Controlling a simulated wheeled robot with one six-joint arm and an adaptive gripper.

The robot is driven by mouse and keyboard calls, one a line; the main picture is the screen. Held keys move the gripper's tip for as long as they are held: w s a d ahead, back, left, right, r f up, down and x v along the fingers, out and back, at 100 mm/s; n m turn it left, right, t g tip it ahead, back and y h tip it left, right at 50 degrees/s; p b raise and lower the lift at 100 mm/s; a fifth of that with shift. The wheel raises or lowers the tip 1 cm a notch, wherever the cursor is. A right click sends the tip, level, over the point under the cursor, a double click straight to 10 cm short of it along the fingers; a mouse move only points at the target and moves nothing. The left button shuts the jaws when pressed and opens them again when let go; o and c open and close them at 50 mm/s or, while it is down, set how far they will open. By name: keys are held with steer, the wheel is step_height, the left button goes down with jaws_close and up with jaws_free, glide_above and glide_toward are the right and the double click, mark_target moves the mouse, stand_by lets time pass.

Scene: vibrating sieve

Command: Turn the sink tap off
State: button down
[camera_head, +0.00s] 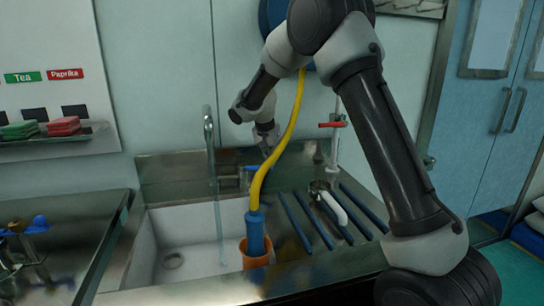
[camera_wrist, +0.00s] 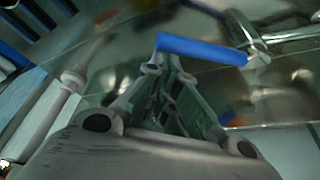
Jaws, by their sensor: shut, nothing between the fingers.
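The sink tap's tall metal spout (camera_head: 209,140) stands at the back of the sink (camera_head: 140,250), with a thin stream of water (camera_head: 219,215) falling from it in the head view. A blue lever (camera_head: 252,167) sits to the right of the spout. In the wrist view the blue lever (camera_wrist: 203,49) lies across the picture just beyond my fingertips. My gripper (camera_head: 267,153) is shut and empty, close to the lever's right end; it also shows in the wrist view (camera_wrist: 167,72). I cannot tell whether the fingers touch the lever.
A yellow hose (camera_head: 284,145) hangs in front of my gripper, its blue nozzle (camera_head: 255,233) in an orange cup (camera_head: 254,258). A red-handled valve (camera_head: 332,125) stands to the right. Blue bars (camera_head: 314,222) and a white-handled item (camera_head: 334,207) lie on the draining board.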

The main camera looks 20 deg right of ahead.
mark_target(269, 168)
steer(key=s+a+m, duration=0.1)
steer(key=s+m+g, duration=0.1)
steer(key=m, duration=0.1)
steer(key=shift+s+a+h, duration=0.3)
steer(key=shift+s+a, duration=0.9)
steer(key=shift+a, duration=0.1)
